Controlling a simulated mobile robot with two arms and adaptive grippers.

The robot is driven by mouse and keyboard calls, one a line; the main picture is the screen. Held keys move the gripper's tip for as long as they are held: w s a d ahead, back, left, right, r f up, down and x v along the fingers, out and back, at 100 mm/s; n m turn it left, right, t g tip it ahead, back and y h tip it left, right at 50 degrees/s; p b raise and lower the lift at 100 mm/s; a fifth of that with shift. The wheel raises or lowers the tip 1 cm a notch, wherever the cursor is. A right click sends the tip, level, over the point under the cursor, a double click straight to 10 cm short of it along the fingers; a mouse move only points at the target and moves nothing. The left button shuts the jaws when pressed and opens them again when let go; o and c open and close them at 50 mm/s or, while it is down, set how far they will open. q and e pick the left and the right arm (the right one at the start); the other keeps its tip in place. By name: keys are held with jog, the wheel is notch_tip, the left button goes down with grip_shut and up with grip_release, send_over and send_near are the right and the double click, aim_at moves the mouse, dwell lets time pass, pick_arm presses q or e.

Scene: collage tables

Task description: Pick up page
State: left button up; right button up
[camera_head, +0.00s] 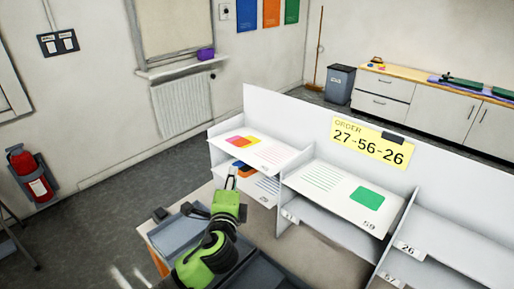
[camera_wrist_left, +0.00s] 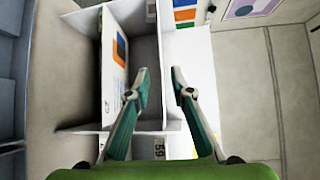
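In the head view, my left gripper (camera_head: 231,178) is in front of the left column of a white sorting shelf, its fingers pointing at the lower level. A page with orange and blue shapes (camera_head: 262,188) lies on that level, partly hidden by the shelf above. A page with pink, yellow and orange shapes (camera_head: 235,147) lies on the top level. A page with a green rectangle (camera_head: 345,189), marked 59, lies on top of the middle column. In the left wrist view the fingers (camera_wrist_left: 160,80) are apart with nothing between them; the orange and blue page (camera_wrist_left: 114,75) is left of them. My right gripper is out of view.
A yellow order sign (camera_head: 370,143) reading 27-56-26 is on the shelf's back panel. The lower middle level (camera_head: 335,228) looks empty. Grey trays (camera_head: 180,236) lie by my left arm. A fire extinguisher (camera_head: 30,172) hangs on the left wall.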

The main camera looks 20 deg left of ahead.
aim_at(237, 156)
pick_arm(q)
jog(key=p+x, duration=0.3)
jog(key=x, duration=1)
jog(key=shift+w, duration=0.1)
jog(key=shift+r, duration=0.1)
grip_shut()
